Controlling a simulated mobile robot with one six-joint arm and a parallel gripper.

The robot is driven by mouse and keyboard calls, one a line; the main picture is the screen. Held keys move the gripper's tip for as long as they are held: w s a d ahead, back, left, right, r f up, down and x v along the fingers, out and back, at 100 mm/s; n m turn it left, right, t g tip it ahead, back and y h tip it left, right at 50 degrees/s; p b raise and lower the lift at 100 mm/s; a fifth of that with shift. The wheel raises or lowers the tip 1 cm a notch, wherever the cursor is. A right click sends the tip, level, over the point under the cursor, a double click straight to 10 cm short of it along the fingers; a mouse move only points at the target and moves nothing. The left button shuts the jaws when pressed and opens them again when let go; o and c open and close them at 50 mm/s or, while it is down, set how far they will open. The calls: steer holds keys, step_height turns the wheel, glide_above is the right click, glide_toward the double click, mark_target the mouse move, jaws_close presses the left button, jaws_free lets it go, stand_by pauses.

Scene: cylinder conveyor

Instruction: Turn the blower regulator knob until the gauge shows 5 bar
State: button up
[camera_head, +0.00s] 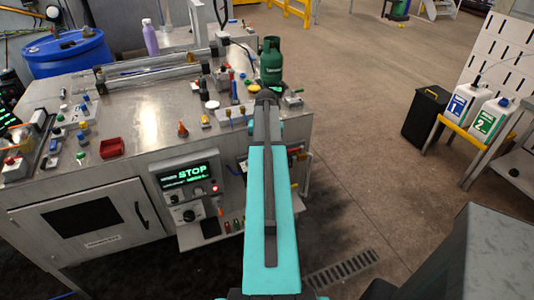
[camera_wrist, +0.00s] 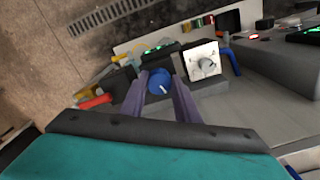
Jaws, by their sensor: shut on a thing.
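The blue regulator knob (camera_wrist: 159,82) with a white pointer line shows in the middle of the wrist view. My gripper (camera_wrist: 160,84) has its two purple-grey fingers closed on either side of the knob. In the head view, my teal arm (camera_head: 272,210) reaches over the right end of the machine and hides the knob and the gauge.
The metal machine (camera_head: 60,215) carries a control panel (camera_head: 186,175) reading STOP. Red and yellow fittings (camera_wrist: 97,101) and a blue pipe (camera_wrist: 232,60) lie close around my fingers in the wrist view. A green gas cylinder (camera_head: 271,62) stands behind my gripper.

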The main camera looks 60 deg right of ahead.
steer(key=m, duration=0.4)
steer(key=shift+d, duration=0.15)
steer(key=m, duration=0.5)
steer(key=shift+r, duration=0.1)
stand_by(0.3)
steer(key=o, duration=1)
steer(key=shift+o, duration=0.2)
steer(key=shift+w, duration=0.1)
steer(key=shift+b, duration=0.3)
step_height(320, 180, up, 14)
steer(key=b, duration=0.2)
steer(key=shift+b, duration=0.35)
